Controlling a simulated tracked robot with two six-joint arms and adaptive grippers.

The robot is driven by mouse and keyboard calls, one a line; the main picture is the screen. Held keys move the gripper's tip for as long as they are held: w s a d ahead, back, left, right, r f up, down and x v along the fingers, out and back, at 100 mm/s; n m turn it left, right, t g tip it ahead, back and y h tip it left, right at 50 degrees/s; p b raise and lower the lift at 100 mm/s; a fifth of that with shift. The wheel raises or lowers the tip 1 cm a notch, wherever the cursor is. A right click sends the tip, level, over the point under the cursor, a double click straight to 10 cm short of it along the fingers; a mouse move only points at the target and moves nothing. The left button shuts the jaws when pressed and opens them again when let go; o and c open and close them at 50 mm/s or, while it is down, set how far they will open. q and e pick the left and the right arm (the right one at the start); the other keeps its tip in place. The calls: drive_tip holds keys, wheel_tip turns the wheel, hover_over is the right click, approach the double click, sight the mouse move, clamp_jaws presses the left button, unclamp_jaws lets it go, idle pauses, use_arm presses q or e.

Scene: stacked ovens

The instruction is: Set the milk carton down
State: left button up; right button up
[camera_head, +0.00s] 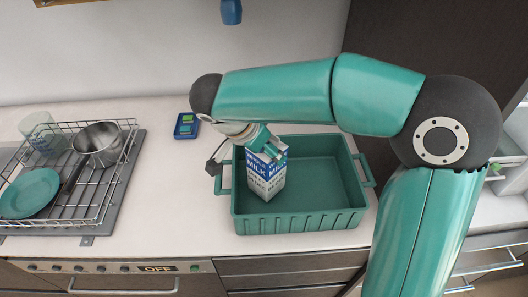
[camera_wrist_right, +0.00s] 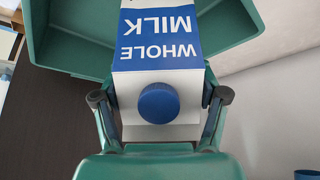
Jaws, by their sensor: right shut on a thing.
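The milk carton (camera_head: 266,174) is white and blue and stands nearly upright, a little tilted, inside the left part of the green tray (camera_head: 300,222) in the head view. Whether its base touches the tray floor I cannot tell. My right gripper (camera_head: 262,146) is shut on the carton's top. In the right wrist view the carton (camera_wrist_right: 160,65) fills the middle, its blue cap facing the camera, with the gripper's fingers (camera_wrist_right: 160,100) on both sides. Part of the tray (camera_wrist_right: 75,48) shows behind it. My left gripper is not in view.
The tray's right half is empty. A dish rack (camera_head: 105,203) with a pot (camera_head: 98,142), a green plate (camera_head: 30,193) and a glass (camera_head: 40,130) is at the left. A small blue item (camera_head: 185,125) lies behind the tray. The counter between rack and tray is clear.

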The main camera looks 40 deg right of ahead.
drive_tip(key=shift+f, duration=0.7)
drive_tip(key=shift+f, duration=0.1)
drive_tip(key=o, duration=1.8)
drive_tip(key=v, duration=1.2)
